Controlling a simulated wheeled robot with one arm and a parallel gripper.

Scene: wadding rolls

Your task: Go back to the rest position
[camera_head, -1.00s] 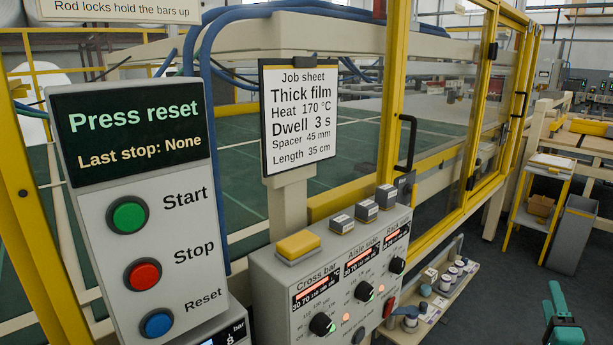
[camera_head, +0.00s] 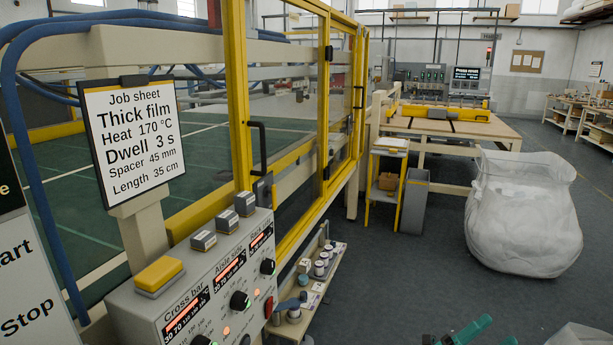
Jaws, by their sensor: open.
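My gripper (camera_head: 490,334) shows only in part at the bottom edge, right of centre, as teal finger parts. The fingers stand apart, and I see nothing held between them. The rest of my gripper and most of my arm are below the picture. Dark floor lies beyond it, and the control panel (camera_head: 190,305) is well to its left.
The yellow-framed machine guard (camera_head: 240,110) and a low shelf with small pots (camera_head: 318,285) stand left. A large white bag (camera_head: 525,225), a grey bin (camera_head: 413,205) and a work table (camera_head: 470,132) stand ahead and right. Grey floor (camera_head: 420,260) between is clear.

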